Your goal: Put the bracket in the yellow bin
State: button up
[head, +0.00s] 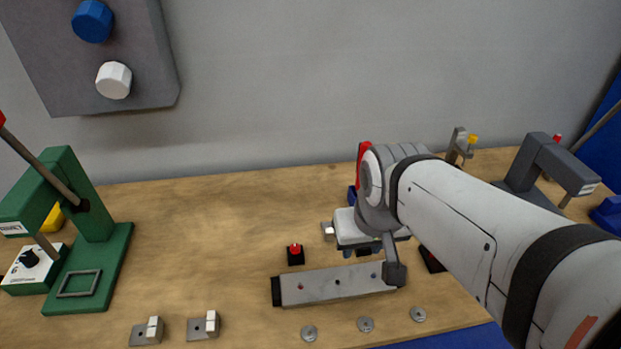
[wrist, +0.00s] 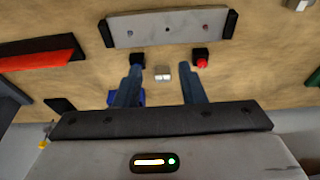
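A small bracket (head: 327,231), grey with a pale upright part, lies on the bench just left of my gripper (head: 362,251) in the head view, partly hidden by it. In the wrist view the bracket (wrist: 162,73) shows between the two blue fingers of my gripper (wrist: 160,73). The fingers are open and apart from it. Two similar brackets stand at the front left, one here (head: 147,331) and one to its right (head: 205,325). A yellow piece (head: 53,218) shows behind the green press at the left. I cannot tell if it is the yellow bin.
A grey bar fixture (head: 337,285) lies in front of my gripper, with a red button block (head: 295,254) beside it. Several washers (head: 365,324) lie near the front edge. The green press (head: 90,220) stands left, a grey press (head: 540,165) right. The bench's middle left is clear.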

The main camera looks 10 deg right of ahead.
jog(key=shift+o, duration=0.3)
jog(key=shift+s, duration=0.1)
jog(key=shift+o, duration=0.4)
jog(key=shift+d, duration=0.1)
jog(key=m+g+b, duration=0.3)
jog(key=m+b, duration=0.8)
jog(key=m, duration=0.7)
send_near(329, 233)
jog(key=shift+w+d+f, duration=0.35)
jog(key=shift+d+f, duration=0.25)
jog(key=shift+d, duration=0.15)
jog(key=shift+w+f, duration=0.1)
jog(key=shift+f, duration=0.15)
notch_tip(329, 233, down, 7)
jog(key=shift+f, duration=0.1)
grip_shut()
